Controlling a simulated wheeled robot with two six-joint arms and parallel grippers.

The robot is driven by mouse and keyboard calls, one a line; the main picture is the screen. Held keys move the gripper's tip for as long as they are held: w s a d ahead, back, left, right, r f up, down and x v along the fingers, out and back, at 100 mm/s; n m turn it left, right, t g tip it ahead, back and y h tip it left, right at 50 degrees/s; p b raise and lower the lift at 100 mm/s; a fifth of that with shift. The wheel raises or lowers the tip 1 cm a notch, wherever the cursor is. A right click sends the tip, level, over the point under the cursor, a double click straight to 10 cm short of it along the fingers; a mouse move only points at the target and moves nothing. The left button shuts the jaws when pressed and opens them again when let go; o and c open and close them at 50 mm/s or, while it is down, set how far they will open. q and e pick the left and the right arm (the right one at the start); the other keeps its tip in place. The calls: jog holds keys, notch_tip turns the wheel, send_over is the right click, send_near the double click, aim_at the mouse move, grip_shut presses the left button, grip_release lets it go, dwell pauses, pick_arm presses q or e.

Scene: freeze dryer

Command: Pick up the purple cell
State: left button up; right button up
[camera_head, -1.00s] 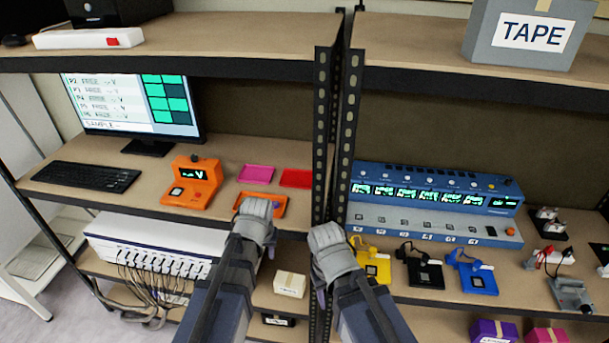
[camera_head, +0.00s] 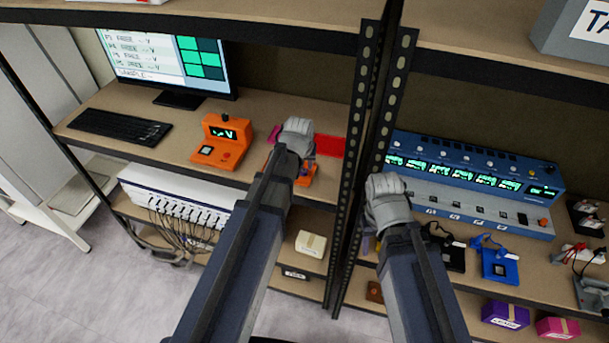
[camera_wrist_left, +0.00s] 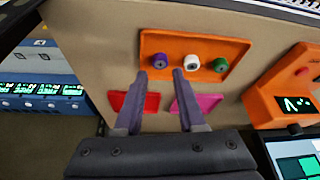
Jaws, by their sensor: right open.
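The purple cell (camera_wrist_left: 159,61) stands with a white cell (camera_wrist_left: 193,62) and a green cell (camera_wrist_left: 220,65) in an orange tray (camera_wrist_left: 171,39) in the left wrist view. My left gripper (camera_wrist_left: 160,75) is open and empty. Its fingertips are close to the purple cell, one on either side of it in the picture; contact does not show. In the head view my left gripper (camera_head: 303,166) is over the orange tray (camera_head: 305,181) and hides the cells. My right gripper (camera_head: 372,238) is in front of the right shelf, its fingers mostly hidden by its wrist.
A red tray (camera_head: 329,146) and a pink tray (camera_wrist_left: 204,104) lie by the orange tray. An orange meter (camera_head: 220,140) stands to its left. A perforated metal post (camera_head: 364,130) separates my two arms.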

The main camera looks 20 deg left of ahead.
aim_at(304, 171)
pick_arm(q)
jog(key=shift+b+x, duration=2.4)
jog(key=shift+x, duration=0.15)
jog(key=shift+r, duration=0.1)
jog(key=shift+c, duration=0.2)
grip_shut()
